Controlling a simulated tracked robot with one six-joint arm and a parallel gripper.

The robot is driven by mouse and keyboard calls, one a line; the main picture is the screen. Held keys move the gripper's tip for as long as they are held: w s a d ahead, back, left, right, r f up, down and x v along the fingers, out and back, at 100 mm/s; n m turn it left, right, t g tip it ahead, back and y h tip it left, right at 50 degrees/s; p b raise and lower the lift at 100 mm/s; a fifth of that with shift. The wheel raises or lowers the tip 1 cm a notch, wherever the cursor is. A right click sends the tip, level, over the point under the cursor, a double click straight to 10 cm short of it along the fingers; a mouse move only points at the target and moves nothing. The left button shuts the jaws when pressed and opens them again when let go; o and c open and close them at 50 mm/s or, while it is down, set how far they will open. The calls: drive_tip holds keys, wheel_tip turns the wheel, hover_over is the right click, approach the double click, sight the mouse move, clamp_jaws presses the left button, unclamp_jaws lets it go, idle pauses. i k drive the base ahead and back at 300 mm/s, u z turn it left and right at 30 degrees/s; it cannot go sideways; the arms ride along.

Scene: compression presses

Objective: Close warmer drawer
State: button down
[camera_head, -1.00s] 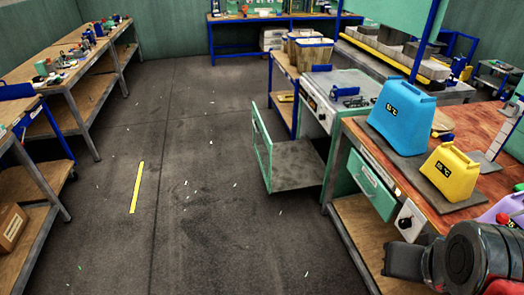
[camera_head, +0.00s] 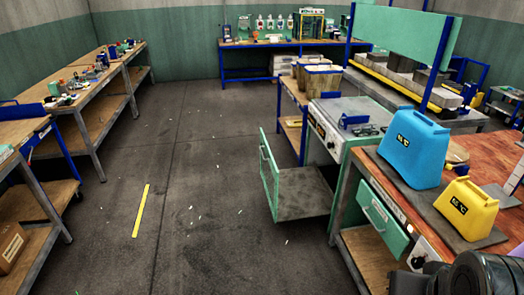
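A large drawer stands pulled out from the green-sided cabinet (camera_head: 344,113) right of centre. Its grey tray (camera_head: 308,193) is empty, and its green front panel with a handle (camera_head: 268,176) faces left over the aisle. A smaller green drawer front (camera_head: 383,215) shows under the nearer bench; I cannot tell how far out it is. No label shows which one is the warmer drawer. Part of my arm and its dark gripper (camera_head: 408,283) shows at the bottom right edge, cut off by the frame, apart from the large drawer. Its fingers cannot be made out.
The nearer bench (camera_head: 484,163) carries a blue container (camera_head: 413,150) and a yellow one (camera_head: 467,212). Benches (camera_head: 75,98) line the left side. The grey floor (camera_head: 205,190) between is clear, with a yellow strip (camera_head: 141,210) and small white scraps.

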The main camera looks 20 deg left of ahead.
sight(302, 192)
drive_tip(key=u, duration=0.3)
drive_tip(key=i, duration=0.75)
drive_tip(key=u, duration=0.65)
drive_tip(key=i, duration=0.7)
drive_tip(key=u, duration=0.5)
drive_tip(key=i, duration=0.75)
drive_tip(key=u, duration=0.35)
drive_tip(key=i, duration=1.6)
